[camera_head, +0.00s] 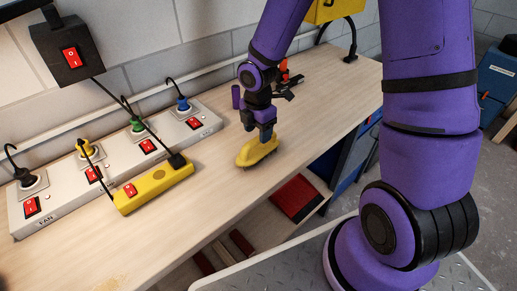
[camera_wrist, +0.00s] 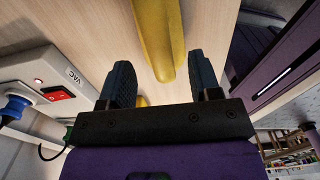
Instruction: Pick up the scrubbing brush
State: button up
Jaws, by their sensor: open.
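The scrubbing brush (camera_head: 254,152) is yellow and lies on the wooden bench, near its front edge. My gripper (camera_head: 266,136) points down right over it in the head view and hides part of its top. In the wrist view my gripper (camera_wrist: 163,78) is open, with one dark finger on each side. The brush's long yellow body (camera_wrist: 158,35) runs from the top edge down between the fingers. Neither finger is seen pressing on it; whether they reach below its top I cannot tell.
A yellow power strip (camera_head: 158,189) and a long white socket panel (camera_head: 122,172) with red switches and plugs lie to the left. A purple cylinder (camera_head: 236,97) and a dark tool (camera_head: 288,88) are behind my gripper. The bench (camera_head: 205,215) is bare in front.

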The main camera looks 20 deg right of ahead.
aim_at(258, 138)
notch_tip(258, 138, down, 4)
jog(key=shift+f, duration=0.1)
jog(key=shift+d, duration=0.1)
grip_shut()
dwell(0.4)
